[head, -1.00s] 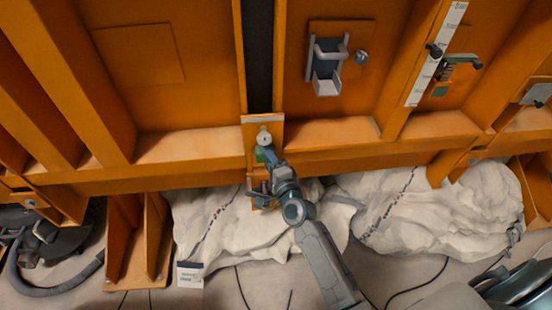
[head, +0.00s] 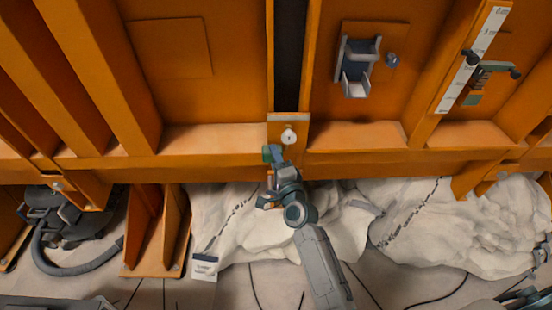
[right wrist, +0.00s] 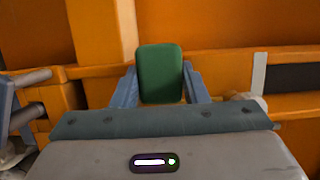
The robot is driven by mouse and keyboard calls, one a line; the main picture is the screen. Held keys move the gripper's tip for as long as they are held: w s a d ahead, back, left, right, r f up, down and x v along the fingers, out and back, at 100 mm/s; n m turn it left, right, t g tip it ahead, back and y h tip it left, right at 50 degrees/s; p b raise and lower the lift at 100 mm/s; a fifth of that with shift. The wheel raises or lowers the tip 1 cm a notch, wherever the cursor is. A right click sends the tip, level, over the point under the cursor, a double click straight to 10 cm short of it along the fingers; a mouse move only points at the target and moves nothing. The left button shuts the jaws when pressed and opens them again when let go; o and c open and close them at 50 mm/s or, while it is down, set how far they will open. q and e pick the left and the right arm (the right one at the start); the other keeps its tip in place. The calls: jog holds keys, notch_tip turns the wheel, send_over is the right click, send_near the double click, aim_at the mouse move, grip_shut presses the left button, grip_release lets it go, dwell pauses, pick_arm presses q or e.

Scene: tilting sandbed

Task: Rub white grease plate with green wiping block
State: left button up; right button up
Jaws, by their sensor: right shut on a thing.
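The green wiping block (right wrist: 160,73) is held upright between the two fingers of my right gripper (right wrist: 160,88) in the right wrist view. In the head view the green block (head: 268,153) shows at the tip of my right gripper (head: 272,158). An orange plate (head: 275,132) with a pale top strip and a round white patch (head: 289,135), apparently the white grease plate, is on the orange beam. The block is just below and left of the white patch. I cannot tell whether it touches the plate. My left gripper is not in view.
A white scale strip (head: 470,62) and a clamp (head: 490,70) are further right. Pale bags (head: 440,225) lie below the beam. A black hose machine (head: 70,225) is at left.

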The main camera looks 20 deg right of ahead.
jog(key=s, duration=0.1)
jog(key=s+a, duration=0.1)
jog(key=s, duration=0.1)
jog(key=s+f+b, duration=0.1)
jog(key=shift+s+a, duration=0.15)
jog(key=shift+s, duration=0.15)
jog(key=shift+s+a, duration=0.15)
jog(key=shift+s, duration=0.4)
jog(key=shift+s+f+b, duration=0.1)
jog(key=shift+b, duration=0.2)
jog(key=s, duration=0.1)
jog(key=s+b, duration=0.1)
jog(key=shift+s+a+f, duration=0.15)
jog(key=shift+s+a, duration=0.15)
jog(key=shift+a, duration=0.1)
